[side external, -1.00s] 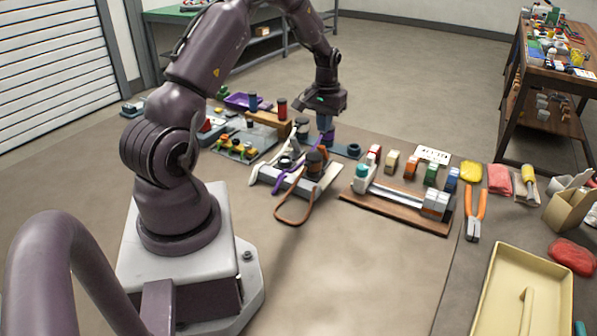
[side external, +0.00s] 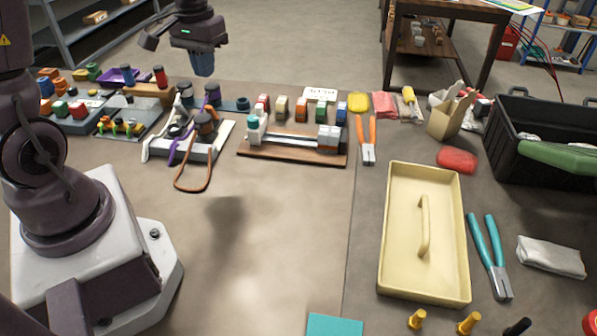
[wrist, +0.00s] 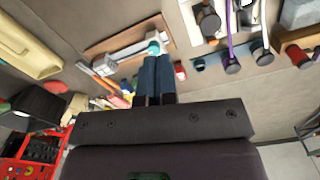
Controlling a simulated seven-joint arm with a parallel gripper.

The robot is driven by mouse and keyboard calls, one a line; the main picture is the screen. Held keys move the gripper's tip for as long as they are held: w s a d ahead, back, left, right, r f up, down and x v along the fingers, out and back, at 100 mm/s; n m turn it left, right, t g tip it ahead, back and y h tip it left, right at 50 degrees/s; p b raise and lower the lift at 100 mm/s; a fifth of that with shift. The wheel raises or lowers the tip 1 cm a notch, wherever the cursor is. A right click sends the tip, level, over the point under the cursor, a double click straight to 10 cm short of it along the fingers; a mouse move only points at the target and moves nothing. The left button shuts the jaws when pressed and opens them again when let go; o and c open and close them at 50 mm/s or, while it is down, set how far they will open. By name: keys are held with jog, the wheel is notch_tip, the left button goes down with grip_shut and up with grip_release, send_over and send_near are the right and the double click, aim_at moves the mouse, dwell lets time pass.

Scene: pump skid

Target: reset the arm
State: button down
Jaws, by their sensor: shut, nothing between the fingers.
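My gripper (side external: 203,72) is raised in the side external view, above the far part of the table and behind the pump parts. Its two blue fingers point down, are together and hold nothing. In the wrist view the fingers (wrist: 160,62) lie side by side with nothing between them. The shadow on the bare tabletop in front is soft. My upper arm is partly cut off at the left edge of the side external view.
A cream tray (side external: 397,270), orange-handled pliers (side external: 366,140) and a black crate (side external: 505,150) are at right. The front middle tabletop is clear.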

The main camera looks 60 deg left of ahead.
jog(key=s+d+r+m+t, duration=0.2)
jog(key=s+d+r, duration=0.3)
jog(key=d, duration=0.3)
jog(key=s+d+r+m+t, duration=0.3)
jog(key=s+d+r+m, duration=0.1)
jog(key=d, duration=0.5)
jog(key=v, duration=0.2)
jog(key=shift+r, duration=0.3)
